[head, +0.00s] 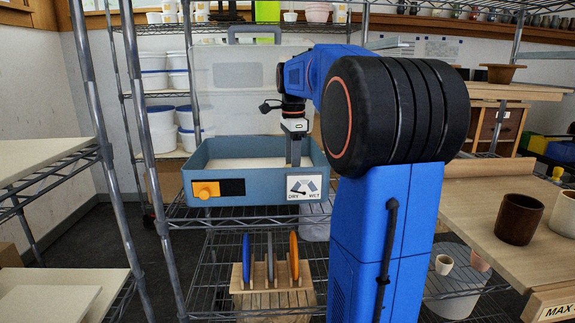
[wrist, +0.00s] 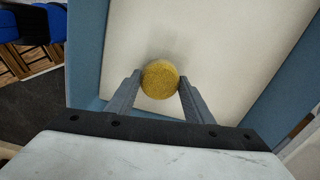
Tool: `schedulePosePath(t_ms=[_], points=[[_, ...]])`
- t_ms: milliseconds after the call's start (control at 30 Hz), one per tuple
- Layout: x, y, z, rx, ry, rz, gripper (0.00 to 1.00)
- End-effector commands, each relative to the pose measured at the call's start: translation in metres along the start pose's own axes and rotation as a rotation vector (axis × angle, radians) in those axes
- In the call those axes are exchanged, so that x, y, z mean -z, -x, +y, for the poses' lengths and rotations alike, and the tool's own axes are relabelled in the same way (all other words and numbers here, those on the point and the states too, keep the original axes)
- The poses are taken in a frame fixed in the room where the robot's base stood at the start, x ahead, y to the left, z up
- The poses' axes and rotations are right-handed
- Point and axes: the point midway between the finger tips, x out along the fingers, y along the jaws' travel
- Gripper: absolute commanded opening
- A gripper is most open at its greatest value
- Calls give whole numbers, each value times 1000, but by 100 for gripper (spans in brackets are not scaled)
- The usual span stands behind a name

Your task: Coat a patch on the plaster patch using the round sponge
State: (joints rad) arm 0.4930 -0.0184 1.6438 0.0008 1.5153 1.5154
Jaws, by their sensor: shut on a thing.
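The round sponge (wrist: 160,80) is yellow and speckled, between the two grey fingers of my gripper (wrist: 161,88) in the wrist view. My gripper is shut on it. The plaster patch (wrist: 215,45) is the pale cream flat surface below, framed by the blue walls of a box. In the head view my gripper (head: 295,163) points down into this blue open box (head: 240,212), over the pale surface (head: 235,162). The sponge is not discernible there. A soft shadow lies beside the sponge; I cannot tell whether it touches the surface.
The box stands on a wire shelf, its clear lid (head: 235,75) raised behind. Its front has an orange knob (head: 206,190) and a DRY/WET dial (head: 304,188). A wooden rack (head: 270,285) stands below. Shelf posts rise at left. Cups (head: 518,218) stand on the right table.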

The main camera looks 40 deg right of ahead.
Motion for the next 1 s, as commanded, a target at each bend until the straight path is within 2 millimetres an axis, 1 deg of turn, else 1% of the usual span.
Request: schedulePosePath(t_ms=[167, 533, 700, 867, 1000], points=[[7, -2, 1, -5, -2, 2, 29], [32, -1, 5, -6, -2, 1, 29], [37, 0, 6, -6, -1, 1, 29], [38, 0, -1, -5, 0, 1, 29], [39, 1, -10, -4, 0, 1, 29]])
